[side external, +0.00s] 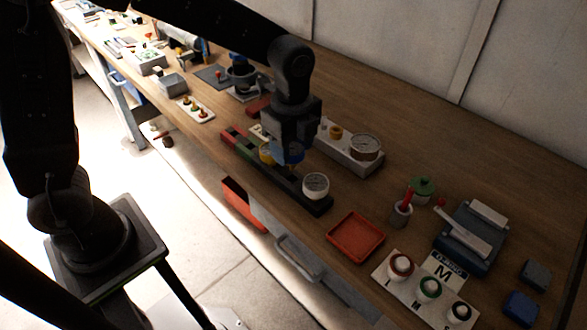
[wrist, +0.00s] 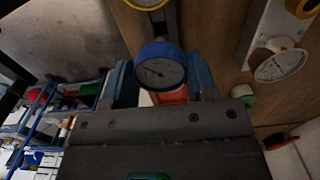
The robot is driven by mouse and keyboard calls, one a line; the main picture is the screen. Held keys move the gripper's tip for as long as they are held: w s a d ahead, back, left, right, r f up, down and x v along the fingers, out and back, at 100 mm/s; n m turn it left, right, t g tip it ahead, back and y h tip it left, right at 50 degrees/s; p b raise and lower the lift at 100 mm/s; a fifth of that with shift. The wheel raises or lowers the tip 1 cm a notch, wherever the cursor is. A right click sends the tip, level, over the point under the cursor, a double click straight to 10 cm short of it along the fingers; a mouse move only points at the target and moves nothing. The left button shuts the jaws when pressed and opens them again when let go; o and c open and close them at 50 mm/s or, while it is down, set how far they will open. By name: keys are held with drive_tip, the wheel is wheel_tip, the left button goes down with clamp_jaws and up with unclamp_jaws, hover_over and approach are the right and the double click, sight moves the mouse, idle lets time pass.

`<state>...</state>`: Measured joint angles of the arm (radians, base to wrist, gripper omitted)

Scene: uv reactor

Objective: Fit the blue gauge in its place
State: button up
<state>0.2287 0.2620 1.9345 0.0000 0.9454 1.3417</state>
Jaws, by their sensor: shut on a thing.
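My gripper (side external: 287,157) is shut on the blue gauge (side external: 296,154), over the dark rack (side external: 318,206) near the front of the bench. In the wrist view the blue gauge (wrist: 160,70) sits between the two blue fingers of my gripper (wrist: 160,82), its dial facing the camera. I cannot tell whether the gauge touches the rack. A yellow gauge (side external: 266,153) is just left of it, and a white gauge (side external: 316,184) stands at the rack's right end. A pale grey block (side external: 345,157) behind carries a white-dial gauge (side external: 366,146) and a small yellow part.
An orange-red tray (side external: 355,237) lies right of the rack. Further right are a cup with a red tool (side external: 401,213), a green-lidded item (side external: 423,187), a blue device (side external: 468,238) and a white panel of round parts (side external: 425,290). The bench behind the grey block is clear.

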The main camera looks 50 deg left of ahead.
drive_tip(key=w+a+r, duration=0.1)
drive_tip(key=w+r, duration=0.2)
drive_tip(key=w, duration=0.5)
drive_tip(key=w+a+r, duration=0.1)
drive_tip(key=w+r, duration=0.3)
drive_tip(key=w, duration=0.4)
drive_tip(key=shift+r, duration=0.3)
drive_tip(key=shift+f, duration=2.9)
drive_tip(key=shift+f, duration=1.55)
drive_tip(key=o, duration=1)
drive_tip(key=shift+c, duration=0.2)
